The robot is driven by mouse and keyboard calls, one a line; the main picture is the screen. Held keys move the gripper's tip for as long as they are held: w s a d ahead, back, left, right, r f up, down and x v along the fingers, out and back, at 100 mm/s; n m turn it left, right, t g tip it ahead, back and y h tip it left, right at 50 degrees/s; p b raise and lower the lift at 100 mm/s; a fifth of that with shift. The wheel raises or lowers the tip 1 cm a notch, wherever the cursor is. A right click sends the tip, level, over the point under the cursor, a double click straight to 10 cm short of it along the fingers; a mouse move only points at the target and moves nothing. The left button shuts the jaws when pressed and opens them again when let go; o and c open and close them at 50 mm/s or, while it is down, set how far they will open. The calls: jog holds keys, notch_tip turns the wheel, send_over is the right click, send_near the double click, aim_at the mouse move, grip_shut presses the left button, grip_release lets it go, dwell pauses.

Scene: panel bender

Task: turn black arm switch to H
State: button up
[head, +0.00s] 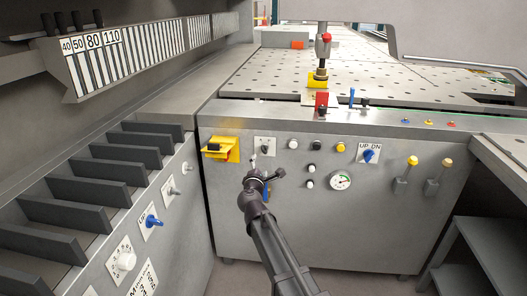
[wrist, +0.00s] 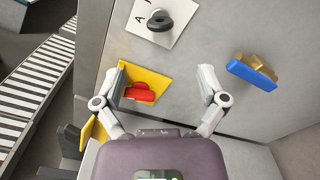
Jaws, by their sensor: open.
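The black arm switch (wrist: 160,20) is a dark knob on a white plate at the top of the wrist view, with a letter A on the plate to its left. I see no H clearly. In the head view its plate (head: 265,140) is on the grey front panel, just above my gripper, which partly covers it. My gripper (wrist: 163,80) is open and empty, its two fingers wide apart and short of the switch in the wrist view. In the head view my gripper (head: 266,168) is in front of the panel, just below the plate.
A yellow bracket (head: 230,143) is left of the switch; a red part (wrist: 138,92) shows by it in the wrist view. A blue-and-yellow part (wrist: 252,72) is at right there. Buttons, a gauge (head: 340,181) and an UP DN switch (head: 368,155) are further right.

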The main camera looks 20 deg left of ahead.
aim_at(263, 152)
jog(key=x, duration=1.1)
jog(key=shift+w, duration=0.15)
jog(key=shift+r, duration=0.1)
jog(key=c, duration=1.2)
